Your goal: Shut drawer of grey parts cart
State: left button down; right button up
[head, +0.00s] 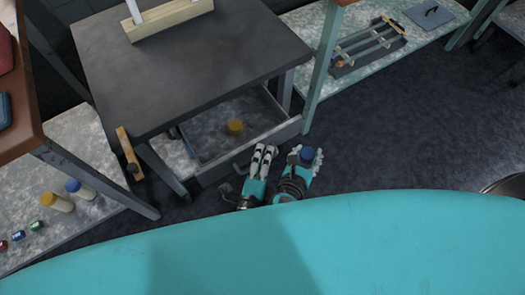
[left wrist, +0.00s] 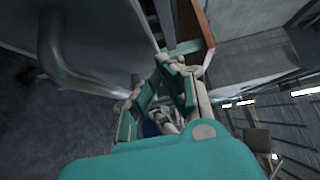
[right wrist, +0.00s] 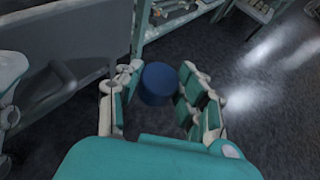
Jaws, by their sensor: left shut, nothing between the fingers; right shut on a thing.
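The grey parts cart (head: 190,55) stands with its drawer (head: 215,163) pulled open below the dark top. The drawer's bar handle (right wrist: 45,98) shows left of my right gripper in the right wrist view, and large at upper left in the left wrist view (left wrist: 62,62). My left gripper (head: 265,152) is shut and empty, just in front of the drawer front; I cannot tell whether it touches. My right gripper (head: 306,163) is shut on a blue-topped cylinder (right wrist: 158,84), to the right of the left gripper.
A wooden rack with white tubes (head: 170,17) stands on the cart top. Left is a shelf with capped jars (head: 58,202) and small coloured items. At upper right, a shelf holds a rack of rods (head: 370,47). Dark floor (head: 400,140) is free to the right.

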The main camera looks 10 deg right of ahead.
aim_at(253, 145)
pick_arm(q)
jog(key=shift+w+a, duration=0.1)
jog(key=shift+w, duration=0.3)
pick_arm(e)
jog(key=shift+r, duration=0.2)
pick_arm(q)
jog(key=w, duration=0.1)
jog(key=w+a+p, duration=0.1)
jog(key=w, duration=0.1)
jog(key=shift+w+a+r+p, duration=0.2)
jog(key=shift+w+r+p, duration=0.05)
jog(key=shift+w+p, duration=0.15)
pick_arm(e)
jog(key=shift+r, duration=0.7)
pick_arm(q)
jog(key=w+a, duration=0.1)
jog(key=w, duration=0.1)
jog(key=w+a, duration=0.1)
jog(key=w, duration=0.4)
jog(key=shift+w+a+f, duration=0.3)
jog(key=shift+a, duration=0.1)
jog(key=shift+s, duration=0.1)
pick_arm(e)
jog(key=shift+r, duration=0.1)
